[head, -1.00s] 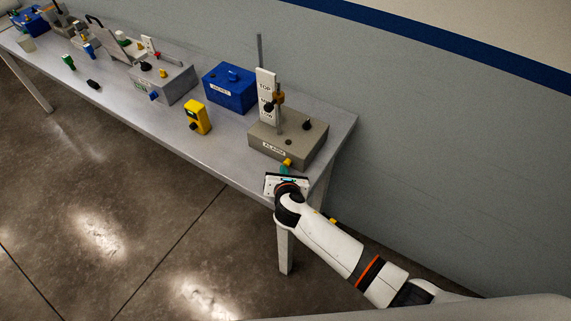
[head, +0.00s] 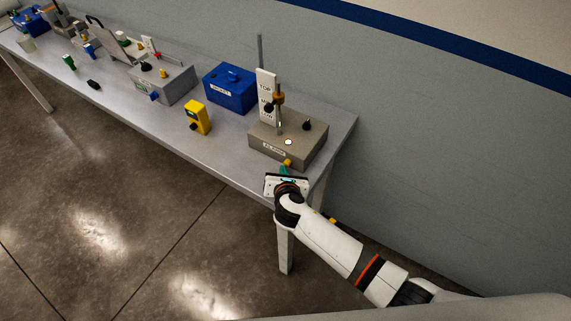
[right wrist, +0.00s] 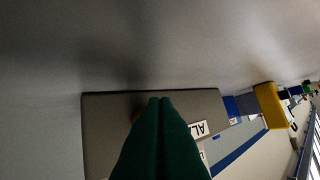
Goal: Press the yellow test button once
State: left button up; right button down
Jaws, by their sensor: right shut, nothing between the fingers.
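The yellow test button (head: 287,162) sits low on the near face of the grey-brown alarm box (head: 265,138), at the right end of the bench. My right gripper (head: 284,169) is shut and empty, its green fingertips right at the button. I cannot tell for certain whether they touch it. A round lamp (head: 288,142) on the box top glows white. In the right wrist view, the shut green fingers (right wrist: 160,101) point at the box face (right wrist: 105,125) and hide most of the button. My left gripper is not in view.
The box carries a post with a white scale plate (head: 266,90) and a black knob (head: 307,126). A yellow device (head: 197,118) and a blue box (head: 230,88) stand to its left. Bench surface (head: 225,150) between is clear.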

jog(key=shift+s+a, duration=0.35)
jog(key=shift+s, duration=0.15)
jog(key=shift+s+a+p, duration=0.35)
jog(key=shift+s+a, duration=0.4)
jog(key=shift+s, duration=0.3)
jog(key=shift+s+a+p, duration=0.3)
jog(key=shift+s+a, duration=0.45)
jog(key=shift+s, duration=0.25)
